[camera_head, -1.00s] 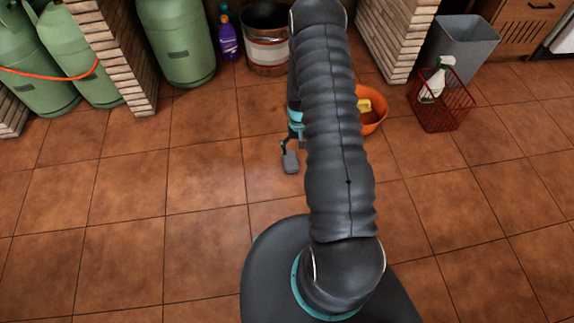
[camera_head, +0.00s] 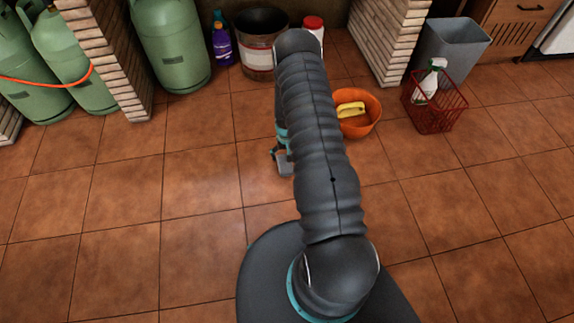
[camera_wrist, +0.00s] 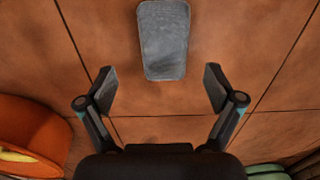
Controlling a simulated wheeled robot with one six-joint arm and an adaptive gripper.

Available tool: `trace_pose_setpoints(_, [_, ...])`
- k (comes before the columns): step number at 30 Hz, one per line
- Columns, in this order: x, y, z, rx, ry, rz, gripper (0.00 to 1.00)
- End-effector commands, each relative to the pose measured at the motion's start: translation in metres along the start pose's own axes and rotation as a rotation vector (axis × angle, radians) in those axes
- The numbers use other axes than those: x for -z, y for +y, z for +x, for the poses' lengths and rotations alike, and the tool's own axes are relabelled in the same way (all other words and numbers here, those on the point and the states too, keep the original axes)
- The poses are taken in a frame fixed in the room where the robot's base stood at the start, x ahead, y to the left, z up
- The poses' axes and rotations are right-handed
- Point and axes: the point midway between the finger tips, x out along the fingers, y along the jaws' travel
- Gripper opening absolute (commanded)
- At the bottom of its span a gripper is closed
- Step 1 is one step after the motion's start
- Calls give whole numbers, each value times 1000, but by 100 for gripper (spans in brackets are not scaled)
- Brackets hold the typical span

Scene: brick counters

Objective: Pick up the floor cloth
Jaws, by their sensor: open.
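The floor cloth is a grey, flat, folded rectangle with rounded corners; it lies on the tiles in the wrist view (camera_wrist: 163,42), at the top centre. In the head view a small part of the cloth (camera_head: 286,168) shows beside my arm, partly hidden by it. My gripper (camera_wrist: 159,72) is open and empty, its two fingers spread wide. The cloth's near end lies between and just beyond the fingertips in the wrist view, not held. In the head view my gripper (camera_head: 279,150) is mostly hidden behind my arm.
An orange basin (camera_head: 361,127) with a yellow item (camera_head: 351,109) stands right of my arm. A red basket (camera_head: 437,112) with a spray bottle (camera_head: 428,82) is farther right. A bucket (camera_head: 258,60), purple bottle (camera_head: 222,47) and green cylinders (camera_head: 172,50) stand behind. The left floor is clear.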

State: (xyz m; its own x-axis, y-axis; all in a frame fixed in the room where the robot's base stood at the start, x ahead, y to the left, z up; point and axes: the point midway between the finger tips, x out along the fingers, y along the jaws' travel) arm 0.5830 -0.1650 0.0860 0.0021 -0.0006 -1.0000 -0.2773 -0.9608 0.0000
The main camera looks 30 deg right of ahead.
Motion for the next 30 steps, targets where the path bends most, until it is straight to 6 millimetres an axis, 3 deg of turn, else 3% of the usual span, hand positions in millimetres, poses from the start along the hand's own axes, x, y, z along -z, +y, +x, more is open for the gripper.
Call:
trace_pose_setpoints(9, [-6, -5, 42, 0, -2, 0, 92])
trace_pose_setpoints(19, [-6, -5, 47, 0, -2, -1, 92])
trace_pose_setpoints(26, [-6, -5, 47, 0, -2, -1, 34])
trace_pose_setpoints(30, [-6, -5, 47, 0, -2, -1, 24])
